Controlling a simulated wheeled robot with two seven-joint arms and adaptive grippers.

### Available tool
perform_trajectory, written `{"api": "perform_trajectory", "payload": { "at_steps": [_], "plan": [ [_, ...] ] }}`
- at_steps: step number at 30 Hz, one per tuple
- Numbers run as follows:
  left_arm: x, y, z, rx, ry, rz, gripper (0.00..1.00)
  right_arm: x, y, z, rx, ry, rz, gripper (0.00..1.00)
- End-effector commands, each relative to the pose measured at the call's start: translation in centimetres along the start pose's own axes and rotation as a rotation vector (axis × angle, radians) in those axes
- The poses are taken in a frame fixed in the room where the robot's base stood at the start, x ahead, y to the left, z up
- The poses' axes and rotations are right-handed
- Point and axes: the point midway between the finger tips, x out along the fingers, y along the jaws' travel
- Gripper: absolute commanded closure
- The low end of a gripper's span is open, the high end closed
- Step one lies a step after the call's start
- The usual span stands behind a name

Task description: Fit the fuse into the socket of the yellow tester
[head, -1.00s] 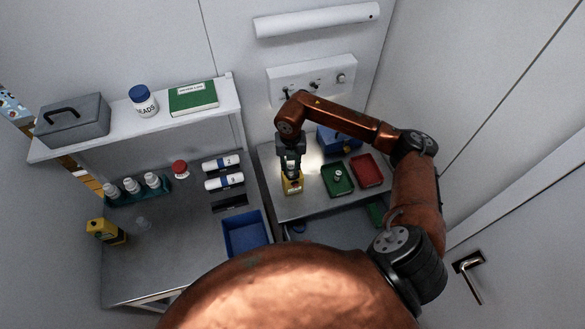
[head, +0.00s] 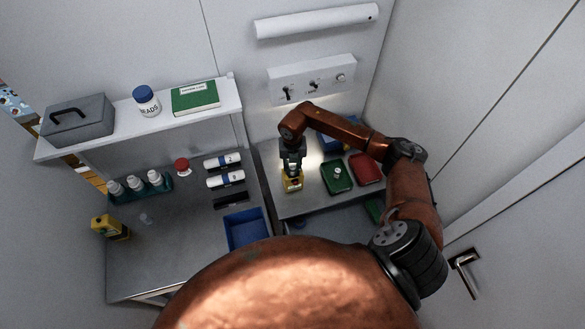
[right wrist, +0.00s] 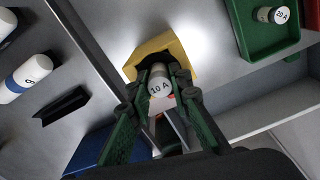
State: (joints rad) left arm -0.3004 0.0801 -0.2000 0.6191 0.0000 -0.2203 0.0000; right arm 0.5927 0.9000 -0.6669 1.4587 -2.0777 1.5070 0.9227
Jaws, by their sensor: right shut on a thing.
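The yellow tester (head: 293,185) stands on the right-hand bench, below my right gripper (head: 292,171). It also shows in the right wrist view (right wrist: 163,47), just beyond the fingertips. My right gripper (right wrist: 160,92) is shut on a pale cylindrical fuse (right wrist: 159,87) marked "10 A", with its labelled end facing the wrist camera. The fuse is over or at the tester; its far end and the socket are hidden, so I cannot tell whether it has entered. My left gripper is not in view.
A green tray (head: 327,183) with another "10 A" fuse (right wrist: 273,15) and a red tray (head: 378,177) lie right of the tester. The left bench holds a blue bin (head: 262,236), white-and-blue cylinders, bottles and another yellow device (head: 108,228). A switch panel (head: 300,82) is behind.

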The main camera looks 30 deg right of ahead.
Motion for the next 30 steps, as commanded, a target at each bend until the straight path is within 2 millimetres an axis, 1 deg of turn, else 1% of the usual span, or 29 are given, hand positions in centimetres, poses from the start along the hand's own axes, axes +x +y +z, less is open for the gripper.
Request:
{"api": "perform_trajectory", "payload": {
  "at_steps": [9, 12, 13, 20, 30],
  "plan": [
    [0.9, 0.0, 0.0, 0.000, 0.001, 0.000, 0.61, 1.3, -0.1, -0.1, 0.000, 0.002, -0.002, 1.00],
    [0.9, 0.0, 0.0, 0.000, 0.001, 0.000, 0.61, 1.5, -0.1, -0.2, 0.000, 0.004, -0.004, 1.00],
    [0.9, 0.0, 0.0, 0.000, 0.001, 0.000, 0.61, 1.5, -0.1, -0.2, -0.001, 0.004, -0.004, 0.81],
    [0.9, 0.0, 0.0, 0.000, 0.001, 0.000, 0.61, 1.7, -0.1, -0.4, -0.001, 0.007, -0.005, 0.65],
    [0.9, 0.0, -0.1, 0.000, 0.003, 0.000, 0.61, 1.6, -0.4, -0.4, 0.002, 0.008, -0.008, 0.64]
  ]
}}
